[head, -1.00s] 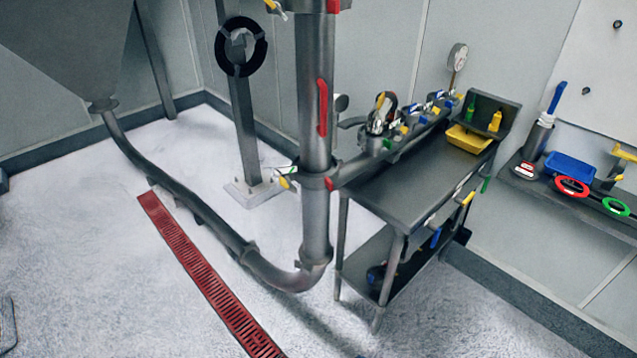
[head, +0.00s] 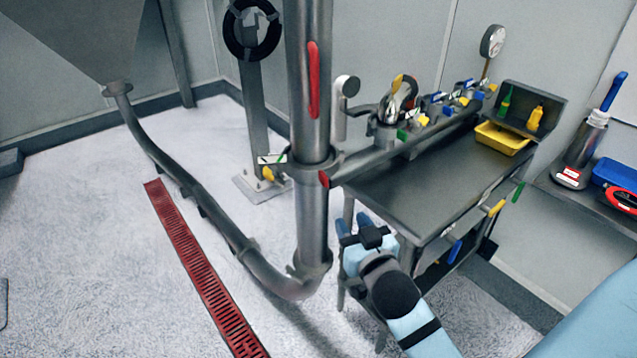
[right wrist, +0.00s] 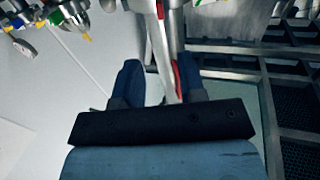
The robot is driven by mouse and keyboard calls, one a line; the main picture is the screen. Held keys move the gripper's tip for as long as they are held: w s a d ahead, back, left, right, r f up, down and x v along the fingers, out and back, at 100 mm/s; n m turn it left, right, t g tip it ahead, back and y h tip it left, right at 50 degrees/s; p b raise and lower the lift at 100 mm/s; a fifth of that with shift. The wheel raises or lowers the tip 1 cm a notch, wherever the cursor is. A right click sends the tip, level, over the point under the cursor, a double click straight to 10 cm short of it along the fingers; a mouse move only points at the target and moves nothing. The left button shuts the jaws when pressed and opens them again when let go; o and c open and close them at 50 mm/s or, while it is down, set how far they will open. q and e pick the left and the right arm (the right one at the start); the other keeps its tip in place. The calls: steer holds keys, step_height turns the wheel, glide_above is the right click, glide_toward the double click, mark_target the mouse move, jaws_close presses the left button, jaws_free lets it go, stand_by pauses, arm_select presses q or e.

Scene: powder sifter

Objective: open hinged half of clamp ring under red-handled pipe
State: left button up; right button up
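The vertical grey pipe (head: 308,120) carries a long red handle (head: 313,80). My left gripper is not in view.
A steel table (head: 420,190) with valves and a yellow tray (head: 502,138) stands right of the pipe. A side pipe (head: 400,150) runs over its edge. A red floor grate (head: 205,270) lies left.

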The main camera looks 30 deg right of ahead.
mark_target(326, 181)
steer(key=x, duration=0.4)
steer(key=p+x, duration=0.1)
steer(key=x, duration=0.7)
steer(key=shift+w+r+p, duration=0.4)
steer(key=shift+w+d+f, duration=0.1)
steer(key=shift+w+d, duration=0.1)
steer(key=shift+w, duration=0.3)
jaws_close()
